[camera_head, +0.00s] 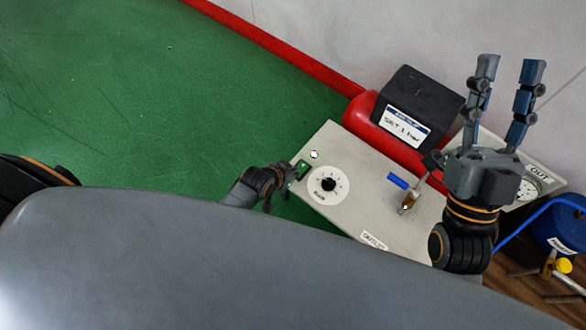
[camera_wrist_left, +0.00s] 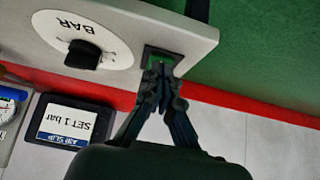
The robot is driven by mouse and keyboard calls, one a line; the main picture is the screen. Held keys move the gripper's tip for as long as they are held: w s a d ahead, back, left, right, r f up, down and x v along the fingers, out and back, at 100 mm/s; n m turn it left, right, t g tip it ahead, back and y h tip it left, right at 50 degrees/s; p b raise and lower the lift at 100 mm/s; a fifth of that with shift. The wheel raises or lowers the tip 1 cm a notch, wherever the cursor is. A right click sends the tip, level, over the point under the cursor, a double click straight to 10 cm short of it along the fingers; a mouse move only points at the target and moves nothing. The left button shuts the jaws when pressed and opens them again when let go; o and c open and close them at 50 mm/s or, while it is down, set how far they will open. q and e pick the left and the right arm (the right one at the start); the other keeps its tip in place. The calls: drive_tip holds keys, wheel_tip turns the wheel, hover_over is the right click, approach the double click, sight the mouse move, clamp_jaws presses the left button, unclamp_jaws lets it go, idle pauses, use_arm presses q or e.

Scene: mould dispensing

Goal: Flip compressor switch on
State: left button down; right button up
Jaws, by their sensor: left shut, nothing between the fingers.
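The compressor is a red tank (camera_head: 375,130) with a black box behind a grey control panel (camera_head: 350,150). A dark switch with a green face (camera_head: 302,169) sits at the panel's left edge, beside a small bright green lamp (camera_head: 314,154). My left gripper (camera_head: 288,182) is shut and empty, its tips at the switch. In the left wrist view the closed fingertips (camera_wrist_left: 160,70) overlap the lower part of the switch (camera_wrist_left: 158,55); I cannot tell whether they touch it, nor the rocker's position. My right gripper (camera_head: 507,85) is open and empty, fingers pointing up.
A white dial with a black knob (camera_head: 328,185) is right of the switch. A brass valve with a blue lever (camera_head: 398,181) stands farther right on the panel. A gauge (camera_head: 527,190), a blue hose and a blue canister (camera_head: 562,228) are at the right. Green floor is free at left.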

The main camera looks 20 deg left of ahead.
use_arm(q)
drive_tip(key=shift+r, duration=0.25)
drive_tip(key=shift+r+p, duration=0.3)
drive_tip(key=shift+p, duration=0.3)
use_arm(e)
drive_tip(key=w+f+g, duration=0.1)
drive_tip(key=f, duration=0.1)
drive_tip(key=w+f+g+h, duration=0.1)
drive_tip(key=w+f+g, duration=0.1)
drive_tip(key=shift+w+a+f+g, duration=0.15)
drive_tip(key=shift+w+f+g, duration=0.05)
drive_tip(key=shift+w+g, duration=0.1)
